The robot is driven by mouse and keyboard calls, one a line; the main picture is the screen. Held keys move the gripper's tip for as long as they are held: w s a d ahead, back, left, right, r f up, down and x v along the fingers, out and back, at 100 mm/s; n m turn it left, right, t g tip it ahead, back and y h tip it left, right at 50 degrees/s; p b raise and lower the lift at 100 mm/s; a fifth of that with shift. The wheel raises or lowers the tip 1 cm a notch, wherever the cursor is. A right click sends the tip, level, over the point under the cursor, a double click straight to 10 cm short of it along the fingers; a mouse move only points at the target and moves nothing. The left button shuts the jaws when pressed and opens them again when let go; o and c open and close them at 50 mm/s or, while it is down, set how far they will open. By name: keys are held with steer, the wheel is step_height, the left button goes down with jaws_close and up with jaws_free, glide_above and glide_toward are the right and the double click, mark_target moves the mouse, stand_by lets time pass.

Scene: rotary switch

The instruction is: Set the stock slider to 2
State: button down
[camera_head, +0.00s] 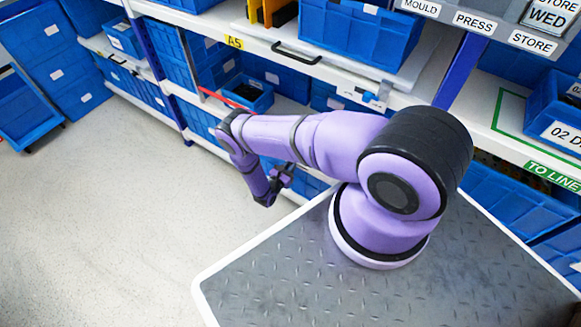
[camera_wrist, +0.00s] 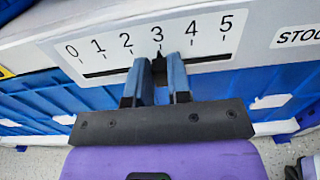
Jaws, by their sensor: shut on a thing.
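The stock slider's white scale plate (camera_wrist: 205,35), marked 0 to 5, fills the top of the wrist view. The slider's small dark knob (camera_wrist: 158,66) sits in the dark slot, with its pointer at the 3 mark. My gripper (camera_wrist: 157,72) has one blue-grey finger on each side of the knob and is shut on it. In the head view my purple arm reaches left and bends down, and the dark wrist end (camera_head: 282,178) shows in front of the lower shelf. I cannot make out the slider scale in that view.
A label reading STOCK (camera_wrist: 298,37) is right of the scale. Blue bins (camera_wrist: 50,100) lie below the slider edge. Shelving with blue bins (camera_head: 365,30) runs along the aisle. A red rod-like part (camera_head: 222,98) is by the shelf. The grey floor (camera_head: 110,220) at left is clear.

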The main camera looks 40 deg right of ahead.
steer(key=w, duration=0.1)
steer(key=w+a, duration=0.1)
steer(key=shift+w, duration=0.35)
steer(key=c, duration=1)
jaws_free()
steer(key=shift+c, duration=0.2)
steer(key=v, duration=1)
steer(key=shift+s+a, duration=0.2)
steer(key=shift+a, duration=0.15)
